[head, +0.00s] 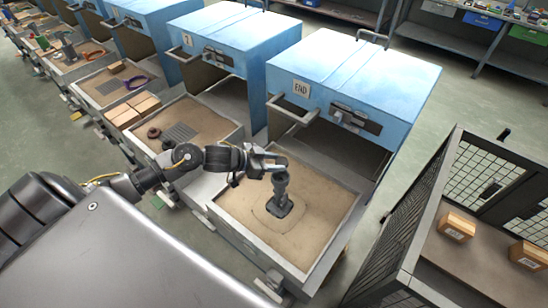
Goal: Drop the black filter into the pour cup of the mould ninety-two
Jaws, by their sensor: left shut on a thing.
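I cannot make out a black filter, a mould numbered ninety-two or a pour cup. My right gripper is not in view.
A mesh-sided cart (400,235) with boxes (459,226) stands at right. Blue cabinets (354,85) rise behind the drawers.

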